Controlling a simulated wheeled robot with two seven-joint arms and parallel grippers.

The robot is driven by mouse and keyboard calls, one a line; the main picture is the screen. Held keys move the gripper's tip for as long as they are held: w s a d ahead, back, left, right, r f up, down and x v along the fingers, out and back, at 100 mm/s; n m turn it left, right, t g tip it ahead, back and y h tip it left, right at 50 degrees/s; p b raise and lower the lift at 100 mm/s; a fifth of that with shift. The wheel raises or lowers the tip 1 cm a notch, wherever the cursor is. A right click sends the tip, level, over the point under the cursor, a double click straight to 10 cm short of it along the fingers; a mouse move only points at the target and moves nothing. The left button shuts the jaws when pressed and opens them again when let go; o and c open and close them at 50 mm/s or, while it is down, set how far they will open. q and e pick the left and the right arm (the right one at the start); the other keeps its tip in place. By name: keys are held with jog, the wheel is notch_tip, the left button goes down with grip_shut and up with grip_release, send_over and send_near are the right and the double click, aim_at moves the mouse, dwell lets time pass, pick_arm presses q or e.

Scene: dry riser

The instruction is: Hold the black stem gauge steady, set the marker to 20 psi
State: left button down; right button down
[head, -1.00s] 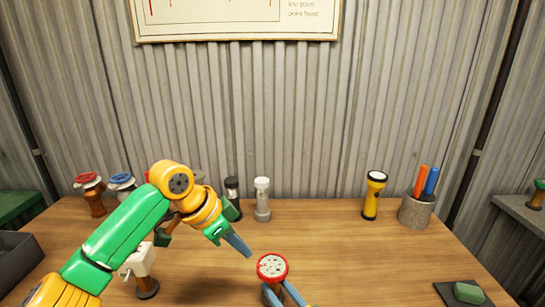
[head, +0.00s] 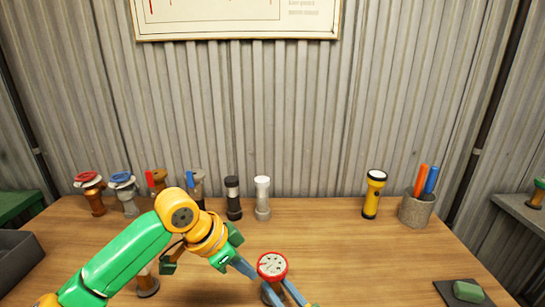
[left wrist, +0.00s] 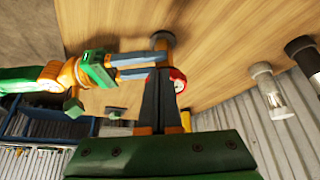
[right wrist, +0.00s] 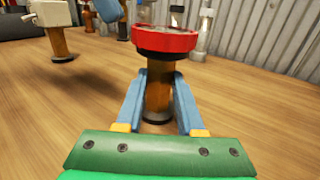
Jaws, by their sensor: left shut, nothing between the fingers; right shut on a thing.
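The gauge (head: 272,266) has a red rim and a pale dial and stands at the front middle of the table. The right wrist view shows its red head (right wrist: 165,41) on a brownish stem (right wrist: 158,92) with a dark foot. My right gripper (right wrist: 158,80) is shut on the stem, one blue finger on each side. The marker is too small to make out.
Several valve-like fittings (head: 90,193) stand at the back left. A black-capped cylinder (head: 233,198), a clear one (head: 262,198), a yellow flashlight (head: 373,194) and a pen cup (head: 417,208) stand along the back. A green block on a dark pad (head: 466,291) lies front right.

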pick_arm(q)
jog(key=shift+f, duration=0.65)
jog(key=shift+w+d, duration=0.3)
dwell(0.4)
jog(key=shift+w+a, duration=0.2)
jog(key=shift+w, duration=0.15)
notch_tip(320, 180, up, 6)
jog(key=shift+s+a, duration=0.2)
jog(key=shift+a, duration=0.2)
dwell(0.4)
